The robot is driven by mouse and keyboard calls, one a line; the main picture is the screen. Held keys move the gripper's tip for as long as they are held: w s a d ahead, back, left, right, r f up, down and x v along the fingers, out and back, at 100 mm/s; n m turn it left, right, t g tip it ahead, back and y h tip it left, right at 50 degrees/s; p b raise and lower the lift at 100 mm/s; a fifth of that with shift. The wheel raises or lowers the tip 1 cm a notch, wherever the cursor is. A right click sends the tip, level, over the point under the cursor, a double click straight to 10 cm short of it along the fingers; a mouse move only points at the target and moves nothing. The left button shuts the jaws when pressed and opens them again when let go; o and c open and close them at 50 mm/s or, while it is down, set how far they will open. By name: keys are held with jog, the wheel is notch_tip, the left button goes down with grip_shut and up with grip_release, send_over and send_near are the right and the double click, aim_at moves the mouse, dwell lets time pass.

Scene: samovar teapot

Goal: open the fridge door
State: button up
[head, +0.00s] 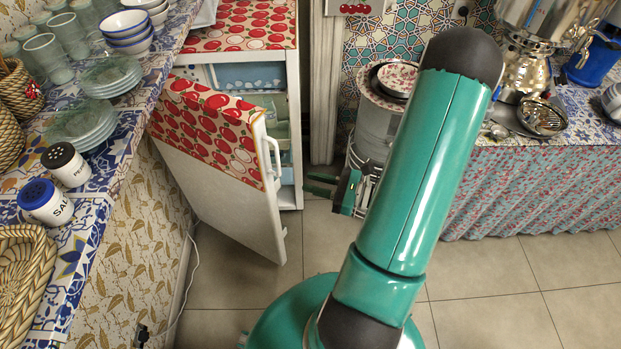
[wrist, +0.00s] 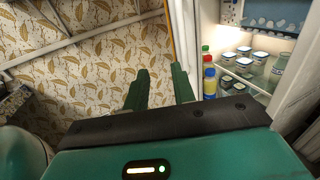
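The fridge door (head: 210,170), white with a red tomato-pattern covering on its upper part, stands swung out from the fridge body (head: 293,80) in the head view. A wide gap shows the inside. Its white handle (head: 274,160) is on the edge facing right. My gripper (head: 312,184) is to the right of the door edge and handle, apart from them, fingers pointing left. In the wrist view my gripper (wrist: 160,82) has its two green fingers spread with nothing between them. The door (wrist: 183,40) appears nearly edge-on beyond the fingers, beside the lit fridge interior (wrist: 262,65).
Bottles (wrist: 209,75) and several small jars stand on the fridge shelves. A counter (head: 95,215) with dishes and shakers runs along the left. A metal drum-like stand (head: 375,120) is behind my arm. Tiled floor (head: 480,265) is clear at right.

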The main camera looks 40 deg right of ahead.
jog(key=shift+s+d, duration=0.15)
jog(key=shift+s, duration=0.6)
jog(key=shift+s+d, duration=0.1)
jog(key=shift+s, duration=0.6)
